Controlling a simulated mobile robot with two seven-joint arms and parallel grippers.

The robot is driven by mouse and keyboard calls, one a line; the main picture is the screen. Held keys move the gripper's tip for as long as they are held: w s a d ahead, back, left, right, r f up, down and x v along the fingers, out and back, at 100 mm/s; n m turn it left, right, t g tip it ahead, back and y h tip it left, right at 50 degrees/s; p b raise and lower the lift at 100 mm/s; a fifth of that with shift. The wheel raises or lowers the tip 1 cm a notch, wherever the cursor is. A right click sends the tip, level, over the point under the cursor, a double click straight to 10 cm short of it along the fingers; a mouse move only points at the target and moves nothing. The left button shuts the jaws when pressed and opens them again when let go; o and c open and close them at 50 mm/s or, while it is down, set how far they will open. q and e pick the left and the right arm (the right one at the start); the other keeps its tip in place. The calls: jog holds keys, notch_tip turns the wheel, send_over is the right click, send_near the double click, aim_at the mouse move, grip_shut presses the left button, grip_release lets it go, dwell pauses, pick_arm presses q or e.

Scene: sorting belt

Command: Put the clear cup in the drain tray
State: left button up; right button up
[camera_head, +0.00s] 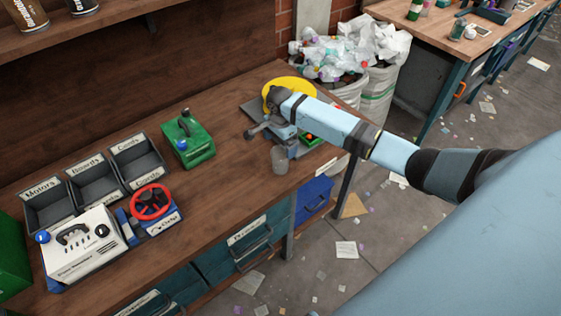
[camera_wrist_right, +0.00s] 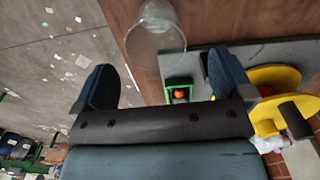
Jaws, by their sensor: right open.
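The clear cup (camera_head: 279,161) stands near the front edge of the wooden bench, just below my right gripper (camera_head: 272,142) in the head view. In the right wrist view the cup (camera_wrist_right: 156,38) is see-through, beyond and between the two dark fingers of the open, empty gripper (camera_wrist_right: 163,80). No contact between fingers and cup shows. A flat grey tray (camera_head: 252,112) lies behind the gripper, partly hidden by my arm; the wrist view shows it (camera_wrist_right: 285,52) beside the cup. I cannot tell whether it is the drain tray. My left gripper is not in view.
A yellow round object (camera_head: 291,84) and a small green container (camera_wrist_right: 178,88) with an orange-red item are close to the gripper. A green machine (camera_head: 188,140), labelled bins (camera_head: 92,182), and a white device (camera_head: 85,245) stand left. Bare wood lies between.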

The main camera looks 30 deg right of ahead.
aim_at(281, 154)
jog(key=shift+s+a+f, duration=0.1)
jog(key=shift+s+f, duration=0.05)
jog(key=shift+f, duration=1.2)
jog(key=shift+s+f, duration=0.1)
jog(key=shift+f, duration=1.25)
jog(key=c, duration=1.1)
jog(key=shift+r, duration=0.15)
